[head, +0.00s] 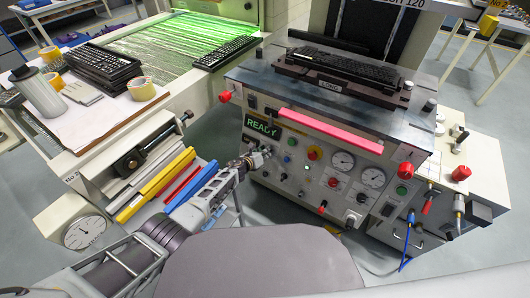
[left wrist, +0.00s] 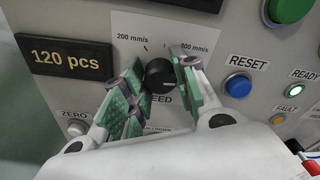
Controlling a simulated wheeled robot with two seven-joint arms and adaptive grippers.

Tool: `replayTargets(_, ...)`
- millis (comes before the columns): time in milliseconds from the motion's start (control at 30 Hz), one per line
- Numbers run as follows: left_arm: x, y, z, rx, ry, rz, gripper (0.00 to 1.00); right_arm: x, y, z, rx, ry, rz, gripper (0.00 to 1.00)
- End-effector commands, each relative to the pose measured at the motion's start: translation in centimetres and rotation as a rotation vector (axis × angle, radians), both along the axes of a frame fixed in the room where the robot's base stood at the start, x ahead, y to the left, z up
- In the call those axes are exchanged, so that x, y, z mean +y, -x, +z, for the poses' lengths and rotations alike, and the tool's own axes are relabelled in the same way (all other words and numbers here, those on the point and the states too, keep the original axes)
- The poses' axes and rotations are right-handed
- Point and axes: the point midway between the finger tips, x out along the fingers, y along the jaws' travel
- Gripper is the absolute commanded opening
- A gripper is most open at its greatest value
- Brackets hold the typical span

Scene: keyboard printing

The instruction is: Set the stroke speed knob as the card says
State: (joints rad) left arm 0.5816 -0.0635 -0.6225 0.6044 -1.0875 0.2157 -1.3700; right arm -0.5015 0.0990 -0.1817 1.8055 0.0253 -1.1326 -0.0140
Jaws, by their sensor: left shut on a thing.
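The stroke speed knob (left wrist: 160,77) is round and black on the white panel of the machine. A label (left wrist: 136,28) above it reads 200 mm/s at the left; a second mm/s value at the right is partly covered by a finger. The lettering below is mostly hidden, and I cannot tell where the knob points. My left gripper (left wrist: 157,82) is shut on the knob, one green-padded finger on each side. In the head view my left gripper (head: 258,157) reaches the left part of the machine's front panel. My right gripper is not in view.
A "120 pcs" display (left wrist: 66,57) sits left of the knob. A blue RESET button (left wrist: 238,85) is close at the right, and a ZERO button (left wrist: 77,130) is lower left. A green READY display (head: 263,128) is above my gripper. A keyboard (head: 346,67) rests on the machine top.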

Motion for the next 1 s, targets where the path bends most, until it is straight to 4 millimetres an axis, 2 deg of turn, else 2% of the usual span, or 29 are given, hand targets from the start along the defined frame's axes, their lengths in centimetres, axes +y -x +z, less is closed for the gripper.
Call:
replayTargets(367,0.03,0.09,-0.15,0.005,0.004,0.001,0.05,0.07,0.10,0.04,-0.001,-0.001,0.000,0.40)
replayTargets(400,0.03,0.09,-0.15,0.005,0.004,0.001,0.31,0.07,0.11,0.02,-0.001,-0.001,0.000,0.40)
replayTargets(567,0.03,0.06,-0.11,0.005,0.004,0.001,0.52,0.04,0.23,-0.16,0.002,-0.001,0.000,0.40)
replayTargets(1000,0.12,-0.01,0.03,0.002,0.002,0.002,0.52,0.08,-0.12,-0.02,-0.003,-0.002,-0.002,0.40)
